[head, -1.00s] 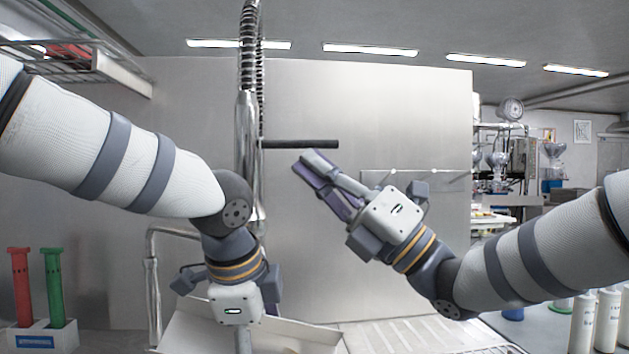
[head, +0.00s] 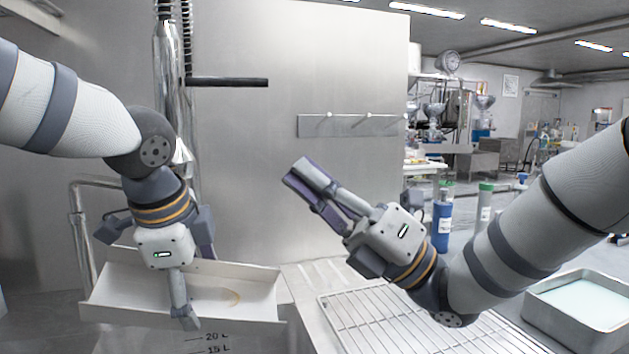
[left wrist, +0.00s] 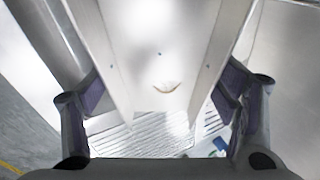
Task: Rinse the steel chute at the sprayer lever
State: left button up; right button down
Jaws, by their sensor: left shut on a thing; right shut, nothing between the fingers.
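The steel chute (head: 125,283) is a pale trough with raised sides at the lower left of the head view, with a brownish curved mark on its floor. It also fills the middle of the left wrist view (left wrist: 150,50). My left gripper (head: 190,285) is shut across it, a finger at each side wall in the left wrist view (left wrist: 160,98). The sprayer lever (head: 230,82) is a black horizontal bar beside the upright steel pipe, above the chute. My right gripper (head: 303,175) is shut and empty, below and right of the lever, apart from it.
A basin with litre marks (head: 190,342) lies under the chute. A wire drain rack (head: 375,320) is right of it. A hook strip (head: 350,126) is on the steel back panel. A blue bottle (head: 441,225) and a liquid-filled tray (head: 535,318) stand at right.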

pick_arm(q)
jog(key=shift+r, duration=0.1)
dwell(0.3)
jog(key=s+d, duration=0.5)
jog(key=d, duration=0.1)
jog(key=shift+s, duration=0.2)
dwell(1.3)
jog(key=s+d+r, duration=0.3)
jog(key=r, duration=0.1)
jog(key=shift+s+d, duration=0.15)
jog(key=shift+d, duration=0.2)
dwell(0.7)
